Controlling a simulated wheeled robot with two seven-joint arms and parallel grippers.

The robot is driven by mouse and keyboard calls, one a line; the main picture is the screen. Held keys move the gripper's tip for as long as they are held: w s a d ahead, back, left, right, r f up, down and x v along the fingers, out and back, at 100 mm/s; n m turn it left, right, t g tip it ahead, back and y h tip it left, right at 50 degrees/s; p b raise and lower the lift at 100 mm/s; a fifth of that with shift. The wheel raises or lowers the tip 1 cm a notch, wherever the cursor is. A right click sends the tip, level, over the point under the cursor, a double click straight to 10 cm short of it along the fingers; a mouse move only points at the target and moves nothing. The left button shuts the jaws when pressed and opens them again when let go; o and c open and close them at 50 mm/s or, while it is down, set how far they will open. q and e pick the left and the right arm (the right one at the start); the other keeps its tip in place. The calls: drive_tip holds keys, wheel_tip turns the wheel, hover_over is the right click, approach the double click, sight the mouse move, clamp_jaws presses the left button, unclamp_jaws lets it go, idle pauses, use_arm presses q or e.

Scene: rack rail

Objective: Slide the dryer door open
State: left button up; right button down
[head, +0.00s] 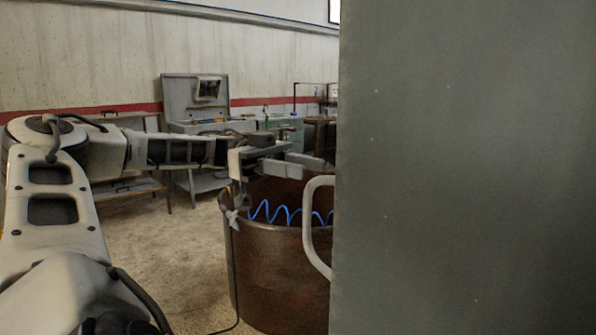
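A large flat grey panel (465,170), which looks like the dryer door, fills the right side of the head view. A pale D-shaped handle (309,228) stands out from its left edge. My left gripper (302,164) is just above and to the left of the handle, apart from it as far as I can see. Its two fingers look spread, with nothing between them. The panel hides whatever lies behind it. My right gripper is not in view.
A rusty brown drum (270,270) stands behind the handle, below my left gripper, with a blue coiled cable (285,213) at its top. A grey workbench (195,100) and tables stand along the back wall.

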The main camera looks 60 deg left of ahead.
use_arm(q)
drive_tip(key=shift+s+d+r, duration=0.35)
drive_tip(key=shift+s+d, duration=0.1)
drive_tip(key=shift+d, duration=0.2)
drive_tip(key=shift+s+d+r, duration=0.35)
drive_tip(key=shift+s+d, duration=0.1)
drive_tip(key=shift+d, duration=0.15)
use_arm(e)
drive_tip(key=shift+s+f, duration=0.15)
